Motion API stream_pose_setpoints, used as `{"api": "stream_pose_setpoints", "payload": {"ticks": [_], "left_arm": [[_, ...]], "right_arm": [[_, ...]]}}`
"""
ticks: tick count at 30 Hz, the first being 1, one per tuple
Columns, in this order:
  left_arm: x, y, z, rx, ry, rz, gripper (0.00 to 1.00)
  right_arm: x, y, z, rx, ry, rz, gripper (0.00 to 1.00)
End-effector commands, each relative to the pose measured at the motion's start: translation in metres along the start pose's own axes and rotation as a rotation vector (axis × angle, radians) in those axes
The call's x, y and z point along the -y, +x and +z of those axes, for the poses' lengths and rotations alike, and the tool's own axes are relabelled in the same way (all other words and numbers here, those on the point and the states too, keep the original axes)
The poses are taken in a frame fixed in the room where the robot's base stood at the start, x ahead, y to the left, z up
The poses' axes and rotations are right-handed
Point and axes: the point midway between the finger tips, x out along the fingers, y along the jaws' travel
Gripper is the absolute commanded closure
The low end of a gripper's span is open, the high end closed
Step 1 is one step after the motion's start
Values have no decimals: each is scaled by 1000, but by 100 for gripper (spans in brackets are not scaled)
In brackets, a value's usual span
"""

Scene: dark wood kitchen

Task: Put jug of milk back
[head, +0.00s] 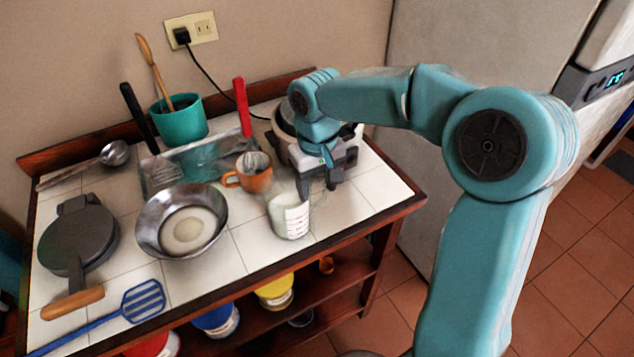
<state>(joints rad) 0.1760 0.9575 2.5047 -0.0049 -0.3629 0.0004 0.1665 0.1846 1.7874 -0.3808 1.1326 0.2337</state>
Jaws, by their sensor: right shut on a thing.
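The jug of milk (290,218) is a small clear measuring jug with red markings and white milk inside. It is at the front right of the white tiled table top, and I cannot tell whether its base touches the tiles. My right gripper (318,184) reaches down from the right at the jug's back right side. It is shut on the jug, at the side where the handle would be; the grip itself is mostly hidden by the dark fingers. My left gripper is not in view.
An orange mug (254,180) stands just behind the jug, and a metal bowl (181,220) stands to its left. The fridge (460,45) stands at the right. Tiles at the front right corner are clear.

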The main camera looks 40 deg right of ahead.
Motion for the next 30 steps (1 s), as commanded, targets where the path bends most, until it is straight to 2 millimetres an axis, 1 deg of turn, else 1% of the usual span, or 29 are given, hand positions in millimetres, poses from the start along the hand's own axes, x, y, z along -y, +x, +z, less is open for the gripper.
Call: {"api": "stream_pose_setpoints", "payload": {"ticks": [2,3,5,13,17,20,27,30], "left_arm": [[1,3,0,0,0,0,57],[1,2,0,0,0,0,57],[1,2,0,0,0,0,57],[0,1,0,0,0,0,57],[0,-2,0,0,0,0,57],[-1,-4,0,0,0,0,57],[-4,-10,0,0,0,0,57],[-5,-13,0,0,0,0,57]], "right_arm": [[0,3,0,-2,1,-1,100],[0,3,0,0,0,0,40],[0,3,0,0,0,0,21],[0,2,0,0,0,0,21],[0,-7,0,-2,0,0,21],[0,-26,-1,-6,0,0,21],[0,-83,-1,-5,-1,-1,21],[0,-101,-1,-4,-1,-1,21]]}}
